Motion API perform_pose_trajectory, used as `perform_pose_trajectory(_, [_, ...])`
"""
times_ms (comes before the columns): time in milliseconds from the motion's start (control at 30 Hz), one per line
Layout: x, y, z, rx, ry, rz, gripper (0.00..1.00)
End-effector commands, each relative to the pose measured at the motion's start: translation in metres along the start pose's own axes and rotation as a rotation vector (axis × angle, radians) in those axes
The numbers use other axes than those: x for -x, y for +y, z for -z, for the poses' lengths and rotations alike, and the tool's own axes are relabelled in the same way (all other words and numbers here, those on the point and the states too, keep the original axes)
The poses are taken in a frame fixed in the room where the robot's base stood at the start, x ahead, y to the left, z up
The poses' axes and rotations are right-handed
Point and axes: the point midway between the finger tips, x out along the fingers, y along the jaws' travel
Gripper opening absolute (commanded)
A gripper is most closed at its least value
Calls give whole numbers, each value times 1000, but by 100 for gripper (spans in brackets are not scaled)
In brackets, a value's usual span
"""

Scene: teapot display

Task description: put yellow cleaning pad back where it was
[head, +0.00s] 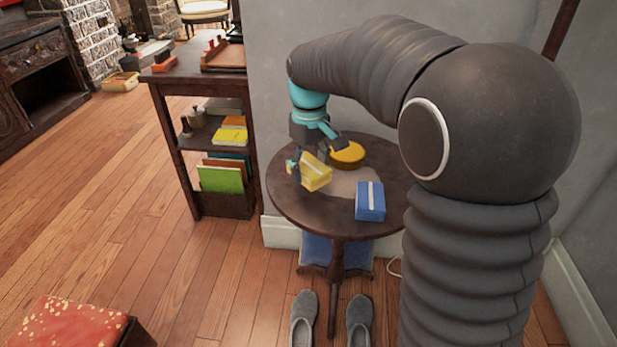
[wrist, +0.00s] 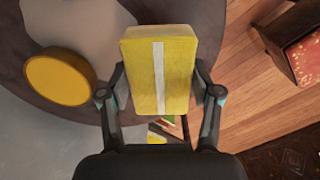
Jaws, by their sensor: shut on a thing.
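The yellow cleaning pad (head: 316,173) is a block with a pale stripe across its top. My gripper (head: 307,165) is shut on it, over the left part of the small round table (head: 290,207). In the wrist view the pad (wrist: 178,75) sits between both fingers of my gripper (wrist: 160,92). The head view does not clearly show whether the pad touches the table top. A blue pad (head: 370,203) with a white stripe lies on the table, to the right and nearer. A round yellow-orange object (head: 347,155) lies behind the yellow pad; it also shows in the wrist view (wrist: 60,76).
A dark shelf (head: 172,120) with books and small objects stands left of the table. Grey slippers (head: 303,318) are on the floor in front. A red patterned stool (head: 70,325) is at the lower left. A pale patch covers the table's middle.

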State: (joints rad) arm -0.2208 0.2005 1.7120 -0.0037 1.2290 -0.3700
Motion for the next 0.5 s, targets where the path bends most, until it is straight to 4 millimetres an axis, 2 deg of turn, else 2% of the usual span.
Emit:
perform_pose_trajectory(167, [-9, -2, 3, 1, 0, 0, 36])
perform_pose_trajectory(400, [-39, -2, 3, 1, -1, 0, 36])
perform_pose_trajectory(500, [-42, -2, 3, 1, 1, 0, 36])
